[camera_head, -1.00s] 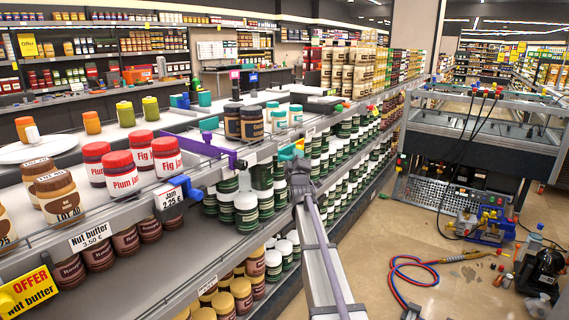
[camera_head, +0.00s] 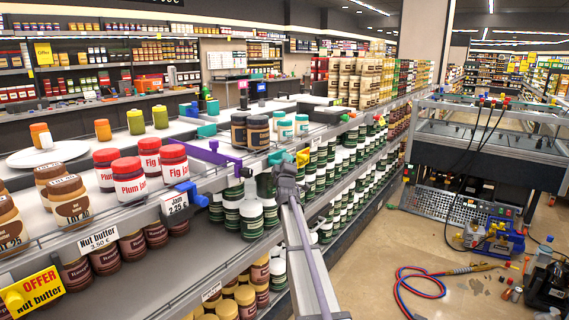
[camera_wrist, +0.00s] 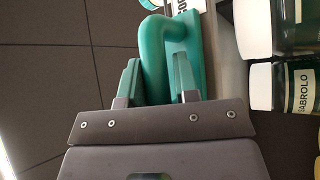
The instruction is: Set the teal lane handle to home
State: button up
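The teal lane handle (camera_head: 281,157) is on the front rail of the middle shelf, between a purple lane handle and a yellow part. In the wrist view, the teal handle (camera_wrist: 156,65) is a rounded bar curving out from a flat teal plate. My gripper (camera_head: 286,172) is at the handle, in front of the rail. The fingers hide part of the bar's lower end.
The purple lane handle (camera_head: 215,154) is to the left and the yellow part (camera_head: 303,157) just to the right. Jam jars (camera_head: 128,179) stand on the shelf at left. Green-labelled jars (camera_head: 250,218) fill the shelf below.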

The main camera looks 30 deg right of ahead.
jog(key=shift+s, duration=0.1)
dwell(0.3)
jog(key=b+v, duration=0.4)
jog(key=v, duration=0.6)
jog(key=shift+s+a+f, duration=0.15)
jog(key=shift+s+a, duration=0.05)
jog(key=shift+s, duration=0.1)
